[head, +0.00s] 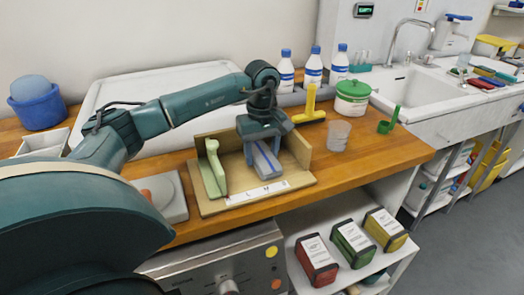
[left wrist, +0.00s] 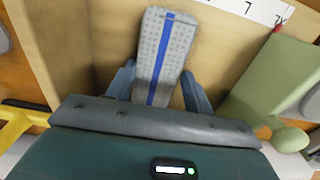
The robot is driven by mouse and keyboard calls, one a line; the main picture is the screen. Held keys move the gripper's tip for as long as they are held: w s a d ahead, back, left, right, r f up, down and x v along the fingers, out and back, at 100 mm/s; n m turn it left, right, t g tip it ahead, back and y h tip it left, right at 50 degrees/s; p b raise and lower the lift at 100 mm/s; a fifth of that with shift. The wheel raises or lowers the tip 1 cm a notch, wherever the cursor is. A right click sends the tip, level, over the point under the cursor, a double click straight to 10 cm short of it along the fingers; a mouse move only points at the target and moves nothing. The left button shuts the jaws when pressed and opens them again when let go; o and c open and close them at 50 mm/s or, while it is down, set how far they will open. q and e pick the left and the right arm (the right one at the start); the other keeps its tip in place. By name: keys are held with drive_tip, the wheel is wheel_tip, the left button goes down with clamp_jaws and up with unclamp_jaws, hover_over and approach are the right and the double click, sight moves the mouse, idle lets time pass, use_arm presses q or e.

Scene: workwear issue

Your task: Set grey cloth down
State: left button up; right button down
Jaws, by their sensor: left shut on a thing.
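The grey cloth (head: 266,160) is a folded pale grey piece with a blue stripe. My left gripper (head: 262,143) is above the wooden stand and shut on the cloth. In the left wrist view the cloth (left wrist: 166,55) sits between the two blue-grey fingers of the gripper (left wrist: 157,88). The cloth is over the board of the wooden stand (head: 240,203); I cannot tell whether it touches the board. My right gripper is not in view.
A green upright piece (head: 214,168) with a knob stands left of the cloth on the stand. A yellow squeegee-like tool (head: 310,107), a clear cup (head: 338,135) and a green-lidded tub (head: 352,98) are to the right. White bottles (head: 313,66) stand behind.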

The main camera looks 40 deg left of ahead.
sight(262, 155)
use_arm(q)
drive_tip(key=shift+f, duration=0.15)
drive_tip(key=o, duration=1)
drive_tip(key=shift+c, duration=0.2)
drive_tip(key=shift+r, duration=0.7)
wheel_tip(262, 155, up, 11)
